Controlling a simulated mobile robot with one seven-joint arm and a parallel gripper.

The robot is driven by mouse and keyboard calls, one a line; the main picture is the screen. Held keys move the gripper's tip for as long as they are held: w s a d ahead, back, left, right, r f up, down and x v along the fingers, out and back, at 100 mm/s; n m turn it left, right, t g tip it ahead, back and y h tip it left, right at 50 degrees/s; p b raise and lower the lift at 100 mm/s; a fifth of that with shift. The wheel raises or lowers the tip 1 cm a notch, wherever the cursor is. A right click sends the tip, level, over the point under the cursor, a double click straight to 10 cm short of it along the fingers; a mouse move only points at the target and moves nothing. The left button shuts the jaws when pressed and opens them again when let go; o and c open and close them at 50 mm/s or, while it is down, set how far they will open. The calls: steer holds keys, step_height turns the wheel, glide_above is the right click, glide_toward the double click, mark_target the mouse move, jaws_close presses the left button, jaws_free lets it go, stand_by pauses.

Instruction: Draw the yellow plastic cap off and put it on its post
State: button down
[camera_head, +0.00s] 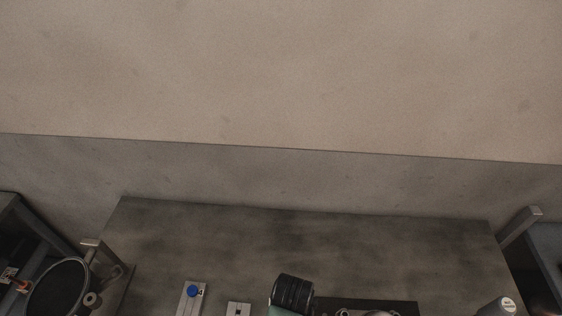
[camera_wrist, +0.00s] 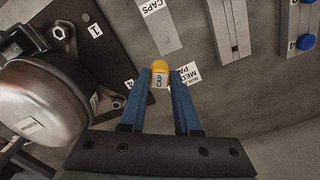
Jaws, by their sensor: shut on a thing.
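In the wrist view my gripper (camera_wrist: 160,80) has two blue fingers closed on the yellow cap (camera_wrist: 160,68), which sits between the fingertips. A white face with a printed mark shows just below the yellow part. The cap appears clear of the compressor (camera_wrist: 45,100), a rounded metal body on the left. A grey strip (camera_wrist: 167,38) marked CAPS lies beyond the fingertips. The cap's own post cannot be made out. My gripper is not clearly seen in the head view.
A dark pallet (camera_wrist: 100,55) marked 1 lies beside the compressor. A slotted strip (camera_wrist: 233,35) and a strip with blue caps (camera_wrist: 305,42) lie to the right. In the head view, a black round bin (camera_head: 58,290) is left and a grey labelled cylinder (camera_head: 495,308) right; the table's back (camera_head: 300,235) is clear.

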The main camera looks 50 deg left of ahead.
steer(key=shift+s+a+f, duration=0.1)
steer(key=shift+s+f, duration=0.2)
steer(key=shift+s, duration=0.35)
steer(key=shift+s+a+f, duration=0.1)
steer(key=shift+s+f, duration=0.15)
steer(key=shift+s, duration=0.35)
steer(key=shift+s+d+r+p, duration=0.1)
steer(key=shift+r+p, duration=0.05)
steer(key=shift+p, duration=0.4)
step_height(320, 180, down, 6)
steer(key=b, duration=0.4)
steer(key=shift+p, duration=0.5)
stand_by(0.8)
steer(key=shift+f+b, duration=1.05)
steer(key=shift+f, duration=0.35)
steer(key=c, duration=0.5)
jaws_free()
steer(key=shift+c, duration=0.2)
